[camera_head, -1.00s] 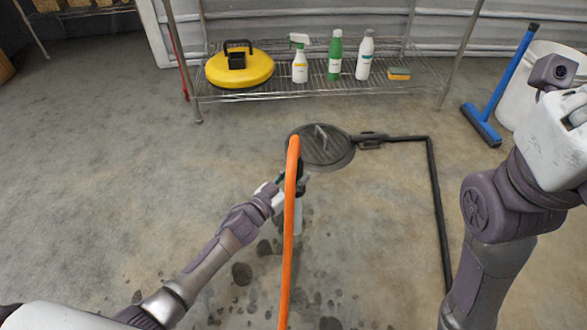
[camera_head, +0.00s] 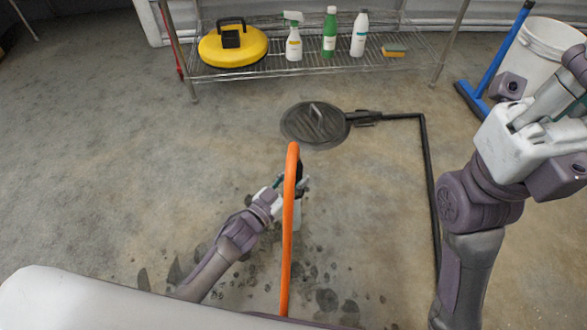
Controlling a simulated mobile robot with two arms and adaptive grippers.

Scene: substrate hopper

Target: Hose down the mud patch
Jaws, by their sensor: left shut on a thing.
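An orange hose (camera_head: 289,240) rises from the bottom of the view and bends over at my left gripper (camera_head: 292,188). My left gripper is shut on a dark and pale spray nozzle (camera_head: 296,212) at the hose's end; the hose hides part of the grip. Dark mud spots (camera_head: 327,299) are scattered on the concrete floor below and around the nozzle, some partly hidden by my left arm. No water jet can be made out.
A round dark drain cover (camera_head: 315,125) lies beyond the nozzle, with a black pipe (camera_head: 424,160) running right. A wire shelf (camera_head: 350,62) behind holds a yellow round machine (camera_head: 230,47) and several bottles. A blue squeegee (camera_head: 505,50) leans by a white bucket (camera_head: 538,55).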

